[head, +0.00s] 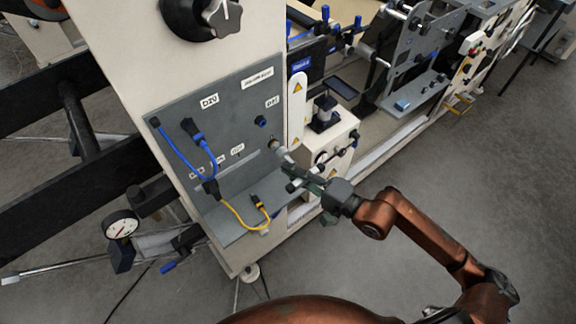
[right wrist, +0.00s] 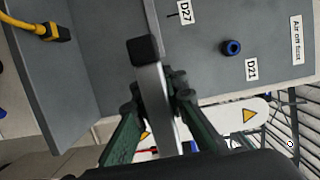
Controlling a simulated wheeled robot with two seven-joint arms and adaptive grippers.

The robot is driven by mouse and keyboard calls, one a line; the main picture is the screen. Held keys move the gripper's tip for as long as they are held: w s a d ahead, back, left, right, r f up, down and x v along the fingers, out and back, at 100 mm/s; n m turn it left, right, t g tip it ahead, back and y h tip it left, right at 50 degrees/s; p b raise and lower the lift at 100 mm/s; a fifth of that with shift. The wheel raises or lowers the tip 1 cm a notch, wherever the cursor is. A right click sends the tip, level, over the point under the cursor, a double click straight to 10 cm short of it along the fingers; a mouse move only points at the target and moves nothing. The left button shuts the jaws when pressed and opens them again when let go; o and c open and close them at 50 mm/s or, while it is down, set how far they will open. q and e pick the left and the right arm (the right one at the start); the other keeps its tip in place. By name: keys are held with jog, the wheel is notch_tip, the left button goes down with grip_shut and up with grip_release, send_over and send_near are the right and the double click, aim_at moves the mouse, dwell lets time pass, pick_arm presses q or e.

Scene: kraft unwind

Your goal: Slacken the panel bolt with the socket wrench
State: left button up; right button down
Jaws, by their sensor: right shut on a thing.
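My right gripper (head: 300,178) reaches in from the right, in front of the grey panel (head: 180,125). In the right wrist view its green fingers (right wrist: 155,118) are shut on the socket wrench (right wrist: 155,95), a grey bar with a black head. In the head view the wrench's far end (head: 279,151) is close to the panel's right side. I cannot make out the panel bolt, or tell whether the head touches anything. My left gripper is out of view.
A blue fitting (head: 261,122) sits by the D21 label (right wrist: 252,68). A dial gauge (head: 121,225) stands lower left. Open floor lies at the right.

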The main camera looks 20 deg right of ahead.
jog(key=shift+s+d+r, duration=0.1)
jog(key=shift+s+d, duration=0.15)
jog(key=shift+s, duration=0.4)
jog(key=shift+s+d, duration=0.2)
jog(key=shift+s, duration=0.4)
